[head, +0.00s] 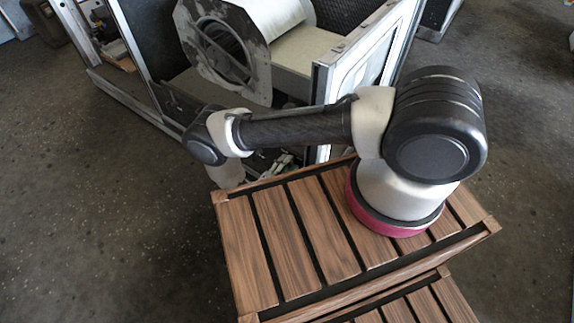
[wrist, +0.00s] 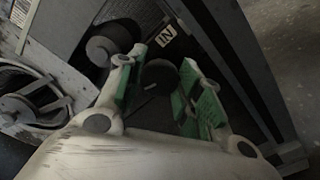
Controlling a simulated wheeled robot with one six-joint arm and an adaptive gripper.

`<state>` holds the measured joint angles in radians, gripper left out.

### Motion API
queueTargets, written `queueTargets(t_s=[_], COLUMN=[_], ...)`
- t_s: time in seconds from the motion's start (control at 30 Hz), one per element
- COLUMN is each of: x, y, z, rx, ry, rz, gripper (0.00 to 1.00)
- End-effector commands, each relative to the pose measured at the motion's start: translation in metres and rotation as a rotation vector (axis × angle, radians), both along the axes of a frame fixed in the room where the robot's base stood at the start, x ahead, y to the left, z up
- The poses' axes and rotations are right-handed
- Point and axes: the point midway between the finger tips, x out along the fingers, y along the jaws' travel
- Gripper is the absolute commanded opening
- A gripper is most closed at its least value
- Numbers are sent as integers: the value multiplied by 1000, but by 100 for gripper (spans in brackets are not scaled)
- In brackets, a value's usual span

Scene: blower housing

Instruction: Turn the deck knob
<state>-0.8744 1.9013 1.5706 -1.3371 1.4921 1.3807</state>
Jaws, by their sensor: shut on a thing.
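In the wrist view, a dark round knob (wrist: 157,73) with a small pale line on its face sits between the green pads of my gripper (wrist: 163,62). My gripper is shut on this knob, with one finger on its left and one on its right. The knob lies in a dark recess of the housing, and its underside is hidden. In the head view my arm reaches down to the left, into the housing (head: 292,50); the knob and my fingertips are hidden there.
A grey cylinder (wrist: 112,43) stands close to the left finger. A metal rail (wrist: 262,75) runs along the right. A round blower opening (head: 222,52) is at the housing's back. Open concrete floor (head: 90,215) lies left.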

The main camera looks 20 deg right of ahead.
Motion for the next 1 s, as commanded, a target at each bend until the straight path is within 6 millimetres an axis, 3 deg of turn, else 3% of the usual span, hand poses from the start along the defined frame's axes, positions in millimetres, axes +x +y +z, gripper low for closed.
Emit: queueTargets(t_s=[0.5, 1.0], x=[-1, -1], y=[0, 0], z=[-2, -2], rx=[258, 359], ry=[-350, -488], rz=[1, 0], gripper=[12, 12])
